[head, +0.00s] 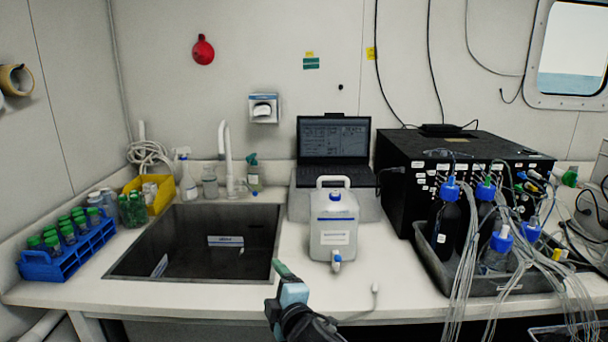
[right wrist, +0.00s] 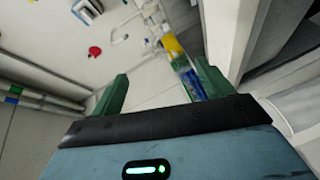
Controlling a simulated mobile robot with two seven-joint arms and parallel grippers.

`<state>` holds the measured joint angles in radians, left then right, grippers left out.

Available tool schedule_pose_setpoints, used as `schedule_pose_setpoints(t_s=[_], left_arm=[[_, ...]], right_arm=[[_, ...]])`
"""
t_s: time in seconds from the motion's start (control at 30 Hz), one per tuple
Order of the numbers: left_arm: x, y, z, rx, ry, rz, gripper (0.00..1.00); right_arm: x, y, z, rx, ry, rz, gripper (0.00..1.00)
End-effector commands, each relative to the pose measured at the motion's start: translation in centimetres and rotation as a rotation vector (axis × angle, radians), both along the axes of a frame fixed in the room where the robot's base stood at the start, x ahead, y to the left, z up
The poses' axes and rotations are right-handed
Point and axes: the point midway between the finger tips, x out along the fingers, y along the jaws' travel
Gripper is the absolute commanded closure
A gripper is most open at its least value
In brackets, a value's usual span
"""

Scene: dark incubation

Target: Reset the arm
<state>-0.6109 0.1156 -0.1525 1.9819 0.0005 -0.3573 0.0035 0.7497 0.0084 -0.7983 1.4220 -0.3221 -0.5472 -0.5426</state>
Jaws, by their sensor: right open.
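My right gripper (head: 283,270) is in the lower middle of the head view, in front of the counter's front edge and near the sink's right corner. In the right wrist view its two green fingers (right wrist: 160,88) stand wide apart with nothing between them. It is open and empty. My left gripper does not show in either view.
The dark sink (head: 195,270) lies left of my right gripper. A white jug (head: 333,225) with a tap stands behind it to the right. A blue rack (head: 68,262) of green-capped tubes is at the left. A grey tray (head: 520,285) with blue-capped bottles and tubing is at the right.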

Motion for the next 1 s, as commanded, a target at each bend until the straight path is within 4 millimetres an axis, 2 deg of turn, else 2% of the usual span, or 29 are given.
schedule_pose_setpoints(t_s=[0.03, 0.17, 0.27, 0.47, 0.6, 0.67, 0.8, 1.0], left_arm=[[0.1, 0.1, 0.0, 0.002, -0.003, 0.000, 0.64], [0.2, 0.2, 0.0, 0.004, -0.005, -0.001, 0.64], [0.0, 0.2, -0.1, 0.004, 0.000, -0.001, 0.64], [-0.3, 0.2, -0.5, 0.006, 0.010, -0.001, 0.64], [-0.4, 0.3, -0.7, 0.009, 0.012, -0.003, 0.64], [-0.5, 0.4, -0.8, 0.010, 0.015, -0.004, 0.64], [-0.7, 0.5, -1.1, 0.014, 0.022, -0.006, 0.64], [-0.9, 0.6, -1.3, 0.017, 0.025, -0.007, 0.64]], right_arm=[[-0.9, -0.6, -1.8, 0.042, 0.046, -0.009, 0.21], [-3.4, -2.6, -6.5, 0.170, 0.173, -0.045, 0.21], [-6.0, -4.6, -10.4, 0.285, 0.283, -0.089, 0.21], [-12.2, -9.2, -17.6, 0.502, 0.482, -0.208, 0.21], [-17.4, -12.8, -22.0, 0.635, 0.602, -0.312, 0.21], [-19.7, -14.4, -23.5, 0.688, 0.648, -0.360, 0.21], [-25.6, -18.4, -26.8, 0.799, 0.742, -0.482, 0.21], [-33.7, -23.6, -29.4, 0.920, 0.835, -0.649, 0.21]])
